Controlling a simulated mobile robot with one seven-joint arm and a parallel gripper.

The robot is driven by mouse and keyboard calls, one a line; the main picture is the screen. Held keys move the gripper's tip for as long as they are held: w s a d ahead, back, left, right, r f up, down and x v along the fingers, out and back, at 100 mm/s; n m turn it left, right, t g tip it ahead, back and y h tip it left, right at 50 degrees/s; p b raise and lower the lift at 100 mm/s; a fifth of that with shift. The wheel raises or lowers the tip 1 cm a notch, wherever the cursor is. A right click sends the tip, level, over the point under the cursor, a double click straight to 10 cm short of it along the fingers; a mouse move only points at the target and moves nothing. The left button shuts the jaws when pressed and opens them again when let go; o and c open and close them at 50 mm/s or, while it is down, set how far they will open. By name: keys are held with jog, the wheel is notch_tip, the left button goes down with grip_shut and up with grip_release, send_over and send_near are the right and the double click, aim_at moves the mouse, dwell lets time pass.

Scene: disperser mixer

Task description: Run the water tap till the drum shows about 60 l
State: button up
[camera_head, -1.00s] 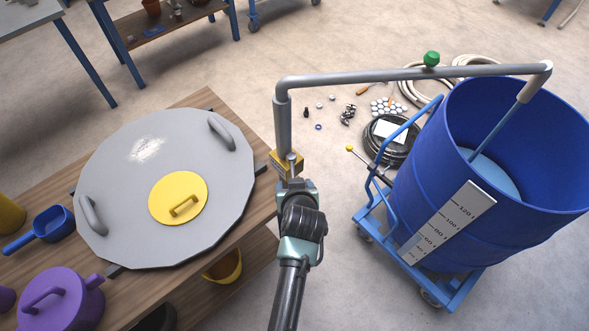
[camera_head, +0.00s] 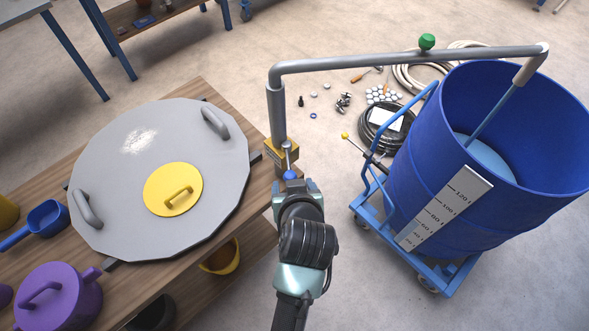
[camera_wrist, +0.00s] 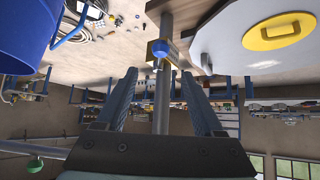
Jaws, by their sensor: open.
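The tap is a grey pipe (camera_head: 400,60) whose spout (camera_head: 531,66) hangs over the blue drum (camera_head: 440,160). A thin pale-blue stream (camera_head: 490,118) falls from the spout onto pale-blue water (camera_head: 485,158) inside. The white scale strip (camera_head: 445,207) on the drum has a bluish lower part, up to about the 60 l mark; the exact level is hard to read. A blue knob (camera_head: 290,174) is by the yellow block (camera_head: 283,153) at the pipe's foot. My gripper (camera_head: 292,185) is open just in front of the knob. The wrist view shows the knob (camera_wrist: 161,50) just beyond my spread fingertips.
A wooden table (camera_head: 190,95) at left carries a large grey lid (camera_head: 110,190), a purple pot (camera_head: 62,300) and a blue scoop (camera_head: 47,216). The drum stands on a blue trolley (camera_head: 372,208). Hoses (camera_head: 410,78) and small parts lie on the floor behind.

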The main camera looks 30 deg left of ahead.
jog(key=v, duration=0.3)
dwell(1.4)
